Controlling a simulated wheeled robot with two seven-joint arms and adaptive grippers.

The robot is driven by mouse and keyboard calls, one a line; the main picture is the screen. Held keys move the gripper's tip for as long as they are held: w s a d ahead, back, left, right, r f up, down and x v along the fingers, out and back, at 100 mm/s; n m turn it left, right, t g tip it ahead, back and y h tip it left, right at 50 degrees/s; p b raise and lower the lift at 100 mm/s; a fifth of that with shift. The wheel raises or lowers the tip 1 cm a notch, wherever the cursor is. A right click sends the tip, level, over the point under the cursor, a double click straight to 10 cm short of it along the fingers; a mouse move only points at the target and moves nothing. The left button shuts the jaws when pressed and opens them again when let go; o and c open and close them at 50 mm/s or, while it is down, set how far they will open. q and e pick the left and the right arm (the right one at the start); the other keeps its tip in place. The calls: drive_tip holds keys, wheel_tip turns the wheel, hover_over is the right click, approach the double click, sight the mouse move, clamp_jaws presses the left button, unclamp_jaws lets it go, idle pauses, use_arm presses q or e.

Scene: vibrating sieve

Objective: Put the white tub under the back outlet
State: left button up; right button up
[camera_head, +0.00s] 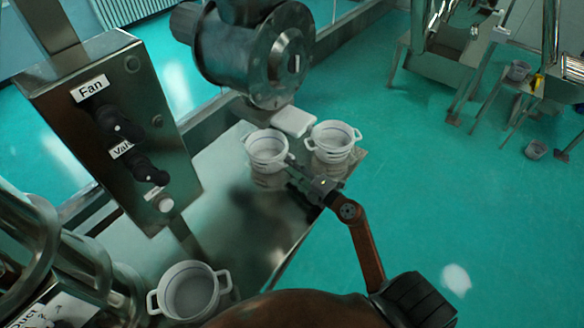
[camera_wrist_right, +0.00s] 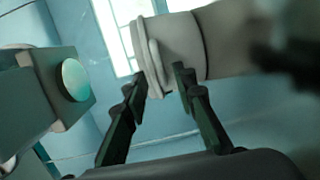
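Three white two-handled tubs show in the head view. One tub (camera_head: 266,148) stands on the metal table at the centre, a second tub (camera_head: 335,140) stands just right of it, and a third tub (camera_head: 190,292) is at the bottom left. My right gripper (camera_head: 296,172) is in front of the two upper tubs, by the right handle of the centre tub. In the right wrist view, the fingers (camera_wrist_right: 160,82) are apart, with a tub's handle and side (camera_wrist_right: 178,45) at their tips. Firm contact is unclear. My left gripper is out of view. I cannot tell which part is the back outlet.
A flanged dark metal cylinder (camera_head: 260,52) hangs above and behind the tubs. A control box (camera_head: 115,125) with "Fan" and valve labels stands at left. A white block (camera_head: 292,120) lies behind the tubs. Green floor (camera_head: 440,190) is open at right.

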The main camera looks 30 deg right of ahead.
drive_tip(key=shift+s, duration=0.1)
drive_tip(key=s, duration=0.3)
drive_tip(key=s+d, duration=0.1)
drive_tip(key=s, duration=0.6)
drive_tip(key=shift+s+d+r+b, duration=0.3)
drive_tip(key=shift+s+d, duration=0.05)
drive_tip(key=shift+d, duration=0.05)
drive_tip(key=shift+s, duration=0.45)
drive_tip(key=shift+r, duration=0.1)
drive_tip(key=shift+d+r, duration=0.1)
